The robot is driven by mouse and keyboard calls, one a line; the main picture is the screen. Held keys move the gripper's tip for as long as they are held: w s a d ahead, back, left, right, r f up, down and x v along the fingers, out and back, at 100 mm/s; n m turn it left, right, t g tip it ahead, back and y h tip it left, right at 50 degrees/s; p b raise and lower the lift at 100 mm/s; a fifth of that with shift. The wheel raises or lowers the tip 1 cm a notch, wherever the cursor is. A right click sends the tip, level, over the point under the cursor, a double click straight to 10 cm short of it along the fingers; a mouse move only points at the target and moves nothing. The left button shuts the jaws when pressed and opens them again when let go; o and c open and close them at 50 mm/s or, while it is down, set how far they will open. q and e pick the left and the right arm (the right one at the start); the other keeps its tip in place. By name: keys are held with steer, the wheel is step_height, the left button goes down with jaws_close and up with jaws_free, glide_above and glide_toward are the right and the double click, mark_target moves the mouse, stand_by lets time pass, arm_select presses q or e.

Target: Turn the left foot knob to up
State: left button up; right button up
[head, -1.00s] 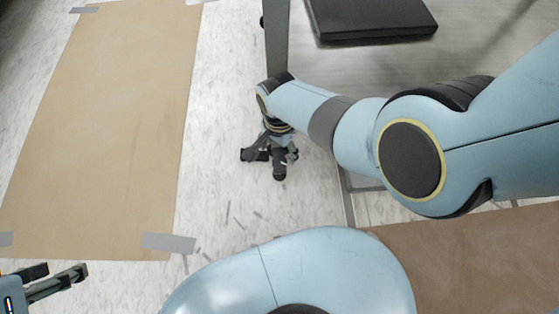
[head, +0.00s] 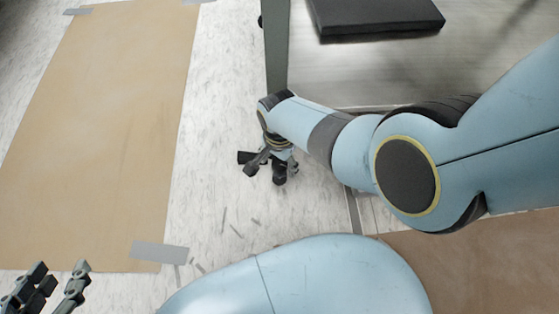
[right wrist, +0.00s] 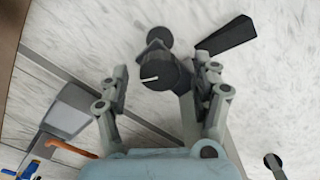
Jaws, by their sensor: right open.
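A black round knob (right wrist: 160,74) with a white line on its face shows in the right wrist view. The line lies nearly level in that picture. My right gripper (right wrist: 167,72) is open, with one finger on each side of the knob. A gap shows at its left finger; I cannot tell whether the right finger touches it. In the head view my right gripper (head: 270,165) is low over the floor beside the metal table, and the knob is hard to pick out there. My left gripper (head: 58,272) is at the bottom left, its fingers apart and empty.
A black bar (right wrist: 226,36) sticks out beside the knob. The metal table (head: 375,75) carries a black flat box (head: 375,15). A brown taped sheet (head: 95,130) covers the floor at left. A grey box (right wrist: 70,108) and blue handle (right wrist: 32,168) show in the right wrist view.

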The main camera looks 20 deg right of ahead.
steer(key=c, duration=1.2)
steer(key=shift+n, duration=0.3)
steer(key=shift+n+p, duration=0.3)
steer(key=shift+n, duration=0.6)
arm_select(q)
steer(key=shift+w+r+g, duration=0.3)
steer(key=shift+r+g, duration=0.1)
steer(key=shift+g, duration=0.2)
arm_select(e)
steer(key=shift+n, duration=1.8)
